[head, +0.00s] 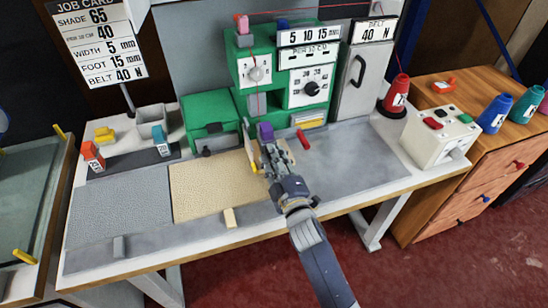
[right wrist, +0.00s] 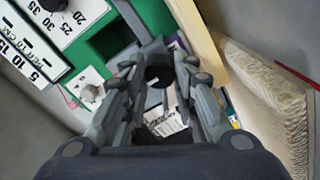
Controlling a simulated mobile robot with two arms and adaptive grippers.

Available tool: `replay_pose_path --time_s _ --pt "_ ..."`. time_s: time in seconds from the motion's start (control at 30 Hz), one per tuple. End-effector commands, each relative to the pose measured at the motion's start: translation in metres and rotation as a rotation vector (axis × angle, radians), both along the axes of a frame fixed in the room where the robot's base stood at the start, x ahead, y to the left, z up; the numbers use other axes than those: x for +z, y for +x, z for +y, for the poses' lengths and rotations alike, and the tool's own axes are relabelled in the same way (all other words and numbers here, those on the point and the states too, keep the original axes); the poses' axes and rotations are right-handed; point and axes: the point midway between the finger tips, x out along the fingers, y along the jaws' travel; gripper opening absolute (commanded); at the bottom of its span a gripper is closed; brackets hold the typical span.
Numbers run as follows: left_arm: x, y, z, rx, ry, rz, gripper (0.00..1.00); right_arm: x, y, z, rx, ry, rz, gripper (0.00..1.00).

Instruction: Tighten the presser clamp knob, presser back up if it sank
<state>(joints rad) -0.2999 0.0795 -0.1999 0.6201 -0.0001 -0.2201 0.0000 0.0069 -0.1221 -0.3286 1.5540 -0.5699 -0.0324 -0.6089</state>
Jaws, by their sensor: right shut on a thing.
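The green binding machine (head: 245,70) stands at the back of the table, with dials on its front. My right gripper (head: 262,150) reaches up to the machine's front, below the white dial. In the right wrist view the gripper (right wrist: 160,80) is shut on a dark round knob (right wrist: 159,73), which sits between its fingertips. In the head view the fingers cover that knob. The presser is hidden behind my gripper, so its height cannot be told. A purple piece (head: 265,131) shows just above the fingers. My left gripper is not in view.
A beige rug (head: 205,188) lies left of my arm, and it also fills the right side of the wrist view (right wrist: 275,105). A red-handled item (head: 303,139) lies right of the gripper. A red cone (head: 397,92) and a white button box (head: 440,135) stand farther right.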

Motion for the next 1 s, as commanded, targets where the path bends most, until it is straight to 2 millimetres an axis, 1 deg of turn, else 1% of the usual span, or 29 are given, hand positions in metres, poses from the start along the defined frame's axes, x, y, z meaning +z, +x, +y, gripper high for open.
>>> replay_pose_path --time_s 0.2,0.57,0.6,0.67,0.7,1.0 --pt "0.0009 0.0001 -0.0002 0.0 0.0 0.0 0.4 -0.0016 -0.0005 0.0 0.0 0.03 0.014 0.02" --pt "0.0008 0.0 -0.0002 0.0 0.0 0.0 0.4 -0.0016 -0.0006 0.0002 0.001 0.032 0.014 0.02" --pt "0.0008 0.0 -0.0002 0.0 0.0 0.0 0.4 -0.0016 -0.0006 0.0002 0.001 0.032 0.014 0.31" --pt "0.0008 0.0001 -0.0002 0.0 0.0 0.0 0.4 -0.0015 -0.0005 0.0004 0.001 0.031 0.013 0.44" --pt "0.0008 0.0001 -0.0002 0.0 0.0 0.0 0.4 -0.0014 -0.0005 0.0003 0.0 0.032 0.013 0.47" --pt "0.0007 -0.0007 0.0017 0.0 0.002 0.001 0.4 -0.0013 -0.0007 0.0002 0.0 0.032 0.013 0.47"
